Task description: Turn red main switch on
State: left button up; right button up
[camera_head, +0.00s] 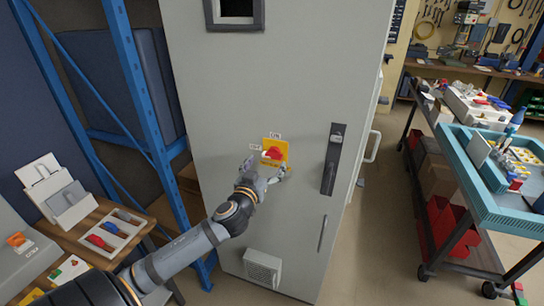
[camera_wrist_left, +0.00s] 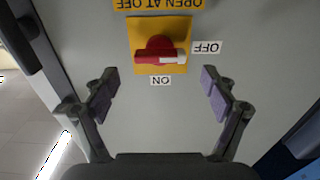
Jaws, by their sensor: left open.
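The red main switch (camera_head: 272,153) is a red rotary knob on a yellow plate (camera_head: 282,145) on the grey cabinet's front. In the left wrist view, which is upside down, the red knob (camera_wrist_left: 155,50) lies level, its white mark towards the OFF label (camera_wrist_left: 207,47). The ON label (camera_wrist_left: 161,81) is at the plate's other edge, a quarter turn away. My left gripper (camera_head: 270,174) is open and empty, close to the switch and just below it in the head view. In the wrist view its fingers (camera_wrist_left: 159,86) are spread wide, apart from the knob. My right gripper does not show.
The grey cabinet (camera_head: 215,100) has a dark handle (camera_head: 332,160) right of the switch. A blue rack (camera_head: 135,80) and a wooden table (camera_head: 85,235) stand left. A cart with a teal tray (camera_head: 475,185) stands right, with clear floor between.

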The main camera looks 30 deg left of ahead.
aim_at(271, 156)
pick_arm(q)
jog(key=p+x, duration=0.1)
jog(key=x, duration=0.3)
jog(key=shift+w+r, duration=0.1)
jog(key=shift+w, duration=0.2)
jog(key=shift+w+a+p, duration=0.1)
jog(key=shift+w+p, duration=0.2)
jog(key=shift+w, duration=0.05)
jog(key=shift+c, duration=0.6)
jog(key=c, duration=1)
jog(key=shift+c, duration=0.2)
